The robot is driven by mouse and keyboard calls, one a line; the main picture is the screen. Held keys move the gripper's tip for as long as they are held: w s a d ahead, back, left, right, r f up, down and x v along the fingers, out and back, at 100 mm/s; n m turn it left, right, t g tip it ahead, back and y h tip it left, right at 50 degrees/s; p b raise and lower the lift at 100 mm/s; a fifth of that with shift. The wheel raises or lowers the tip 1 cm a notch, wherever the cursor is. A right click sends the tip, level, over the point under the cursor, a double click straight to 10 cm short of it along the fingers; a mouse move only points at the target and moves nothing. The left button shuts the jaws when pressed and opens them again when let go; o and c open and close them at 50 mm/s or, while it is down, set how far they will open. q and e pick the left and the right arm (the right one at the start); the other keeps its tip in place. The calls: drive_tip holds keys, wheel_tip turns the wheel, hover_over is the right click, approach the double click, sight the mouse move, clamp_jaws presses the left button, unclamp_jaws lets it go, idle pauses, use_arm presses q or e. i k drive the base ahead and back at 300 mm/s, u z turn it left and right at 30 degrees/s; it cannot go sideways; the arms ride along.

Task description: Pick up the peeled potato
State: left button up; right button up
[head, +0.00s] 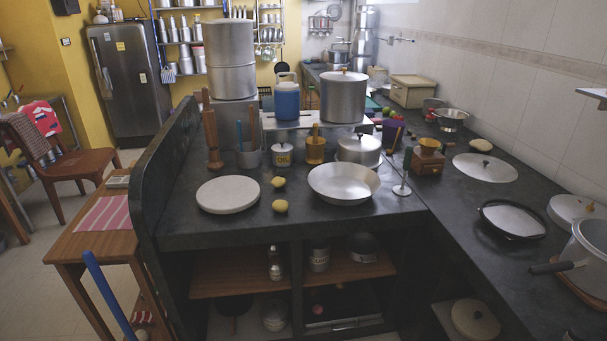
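Two small yellowish, potato-like lumps lie on the dark counter between the white round board and the shallow steel pan. The nearer lump (280,206) is close to the counter's front edge. The farther lump (279,182) lies just behind it, apart from it. At this size I cannot tell which of them is the peeled potato. Neither of my grippers is in the head view, and nothing is touching either lump.
The white round board (228,194) is left of the lumps and the shallow steel pan (343,183) is right. A lidded tin (282,155) and a mortar (315,150) stand behind. Open shelves (240,277) lie below the counter. A raised dark side wall (160,165) borders its left.

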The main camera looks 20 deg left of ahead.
sight(281, 206)
drive_tip(key=i, duration=1.7)
drive_tip(key=u, duration=2.55)
